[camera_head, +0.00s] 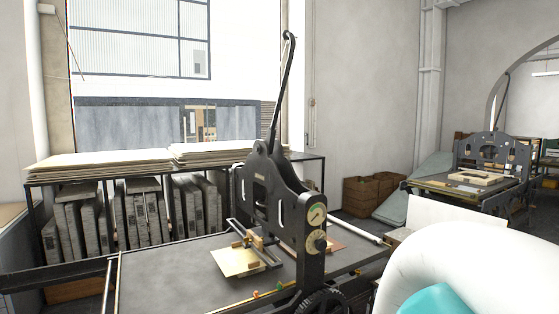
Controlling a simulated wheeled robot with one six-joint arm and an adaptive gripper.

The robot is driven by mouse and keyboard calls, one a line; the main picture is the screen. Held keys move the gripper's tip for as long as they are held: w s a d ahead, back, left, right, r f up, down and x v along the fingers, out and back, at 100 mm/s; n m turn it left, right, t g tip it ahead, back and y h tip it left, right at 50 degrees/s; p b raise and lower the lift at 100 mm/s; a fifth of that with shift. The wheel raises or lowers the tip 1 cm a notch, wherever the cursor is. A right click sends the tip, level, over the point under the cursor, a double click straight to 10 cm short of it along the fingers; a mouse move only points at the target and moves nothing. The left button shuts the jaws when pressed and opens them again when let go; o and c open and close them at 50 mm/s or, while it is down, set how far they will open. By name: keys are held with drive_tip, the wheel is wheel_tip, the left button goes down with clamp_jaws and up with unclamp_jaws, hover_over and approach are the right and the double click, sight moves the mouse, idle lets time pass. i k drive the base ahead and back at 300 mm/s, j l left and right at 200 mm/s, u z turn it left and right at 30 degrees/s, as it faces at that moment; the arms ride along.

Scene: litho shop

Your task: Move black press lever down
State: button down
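The black press lever (281,92) stands nearly upright above the dark press frame (270,190), leaning a little to the right at its top. Its top end is in front of the right edge of the window. Its lower end meets the top of the press frame. My gripper is not in view. A large white and teal rounded part of my arm fills the lower right corner, apart from the lever.
The flat press bed (180,275) carries a tan sheet (238,262) and small wooden pieces. A rack (40,176) of grey slabs stands behind it by the window. Brown crates (368,195) and a second press (490,160) are at the right. Space around the lever's upper part looks clear.

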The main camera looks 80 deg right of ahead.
sight(270, 137)
drive_tip(key=k+l, duration=0.3)
drive_tip(key=l, duration=0.15)
drive_tip(key=k+l+z, duration=0.1)
drive_tip(key=k+l, duration=0.25)
drive_tip(key=l+z, duration=0.15)
drive_tip(key=z, duration=1.4)
drive_tip(key=i+j, duration=0.35)
drive_tip(key=j, duration=0.15)
drive_tip(key=i+j, duration=0.35)
drive_tip(key=j, duration=0.15)
drive_tip(key=i+j, duration=0.3)
drive_tip(key=j, duration=0.15)
drive_tip(key=i+z, duration=0.05)
